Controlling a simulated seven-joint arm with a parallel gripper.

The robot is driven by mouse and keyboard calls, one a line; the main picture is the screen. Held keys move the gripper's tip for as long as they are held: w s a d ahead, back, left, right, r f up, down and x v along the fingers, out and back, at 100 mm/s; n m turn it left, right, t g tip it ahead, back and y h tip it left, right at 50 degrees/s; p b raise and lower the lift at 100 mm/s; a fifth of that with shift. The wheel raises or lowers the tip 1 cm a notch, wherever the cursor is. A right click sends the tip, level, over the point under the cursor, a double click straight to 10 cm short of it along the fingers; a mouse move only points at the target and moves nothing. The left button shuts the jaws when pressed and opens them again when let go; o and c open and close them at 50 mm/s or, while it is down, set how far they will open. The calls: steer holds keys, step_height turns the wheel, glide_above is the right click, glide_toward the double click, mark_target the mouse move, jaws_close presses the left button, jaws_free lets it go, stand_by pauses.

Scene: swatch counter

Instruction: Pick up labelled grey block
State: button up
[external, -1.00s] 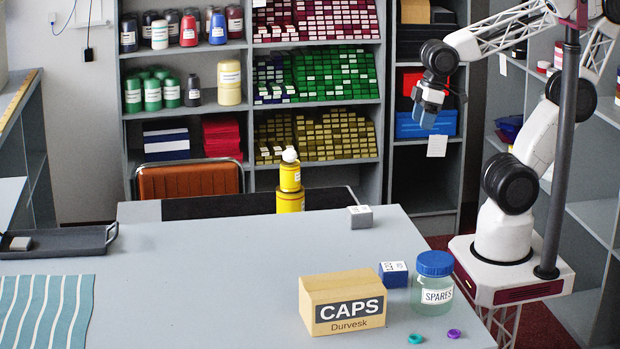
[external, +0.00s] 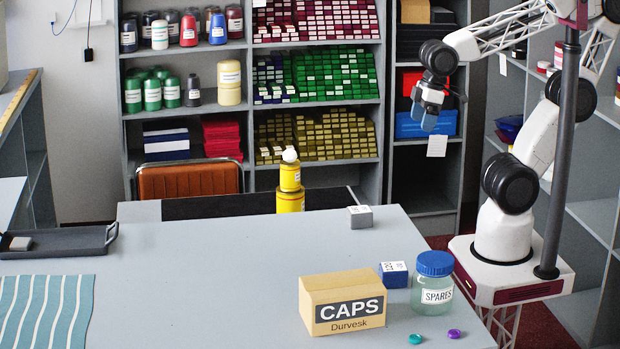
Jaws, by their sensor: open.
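The grey block (external: 361,217) sits near the far right edge of the table (external: 230,270), with a white label on its top. A blue block (external: 393,274) with a white label sits nearer, behind the cardboard box. My gripper (external: 426,118) is open and empty, raised high above and to the right of the grey block, in front of the shelves. It is well apart from both blocks.
A CAPS box (external: 342,302), a SPARES jar (external: 434,283), a teal cap (external: 415,338) and a purple cap (external: 454,334) stand at the front right. A dark tray (external: 62,242) and striped cloth (external: 45,312) lie at left. The table's middle is clear.

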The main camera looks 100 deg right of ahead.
steer(key=w+a+f+m+g+y, duration=0.4)
steer(key=w+a+f+m+y, duration=0.3)
steer(key=w+a, duration=0.35)
steer(key=m+y, duration=0.6)
steer(key=m, duration=0.4)
glide_toward(358, 207)
steer(key=a, duration=0.1)
steer(key=s+a+f, duration=0.1)
steer(key=a, duration=0.1)
steer(key=shift+s+f+t, duration=0.25)
steer(key=shift+s+t, duration=0.1)
steer(key=shift+t, duration=0.05)
steer(key=shift+w+f+m+y, duration=0.2)
steer(key=shift+w+m+y, duration=0.1)
steer(key=shift+w, duration=0.15)
steer(key=shift+a, duration=0.15)
steer(key=shift+x, duration=1.2)
steer(key=shift+x, duration=2.65)
steer(key=shift+c, duration=0.3)
